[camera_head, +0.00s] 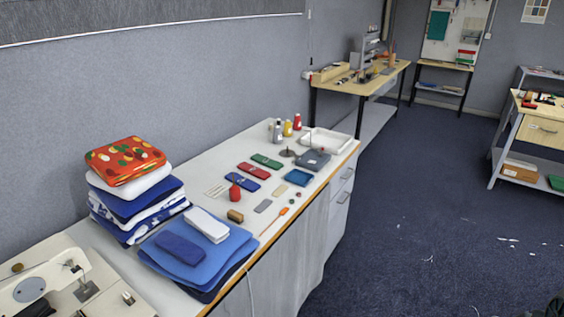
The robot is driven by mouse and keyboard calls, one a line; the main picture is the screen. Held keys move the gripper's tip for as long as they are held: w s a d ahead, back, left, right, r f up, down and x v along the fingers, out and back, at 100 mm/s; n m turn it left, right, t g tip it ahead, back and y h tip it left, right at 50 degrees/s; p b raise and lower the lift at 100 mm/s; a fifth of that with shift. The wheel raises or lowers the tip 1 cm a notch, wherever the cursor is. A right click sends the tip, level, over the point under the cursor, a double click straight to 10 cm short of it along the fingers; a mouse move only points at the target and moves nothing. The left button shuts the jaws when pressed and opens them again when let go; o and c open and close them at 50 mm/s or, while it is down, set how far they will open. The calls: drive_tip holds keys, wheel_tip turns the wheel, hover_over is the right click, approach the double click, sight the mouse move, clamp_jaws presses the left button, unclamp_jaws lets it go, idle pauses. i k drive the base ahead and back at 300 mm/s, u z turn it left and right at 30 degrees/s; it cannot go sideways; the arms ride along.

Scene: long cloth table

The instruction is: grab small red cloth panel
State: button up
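A small flat red cloth panel (253,171) with a pale mark on it lies on the long white table (220,168). It lies between a similar green panel (267,161) behind it and a similar blue panel (241,183) in front of it. The three lie close together in a slanting row and appear flat. My gripper is not in view. A dark shape at the bottom right corner is too cut off to identify.
A white tray (327,141) is at the far end. Folded cloth stacks (137,196) and a sewing machine (40,287) are nearer.

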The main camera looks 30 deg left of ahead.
sight(256, 172)
drive_tip(key=z, duration=0.1)
drive_tip(key=i, duration=1.55)
drive_tip(key=u, duration=0.5)
drive_tip(key=i, duration=1.3)
drive_tip(key=u, duration=1.8)
drive_tip(key=i, duration=0.8)
drive_tip(key=u, duration=0.7)
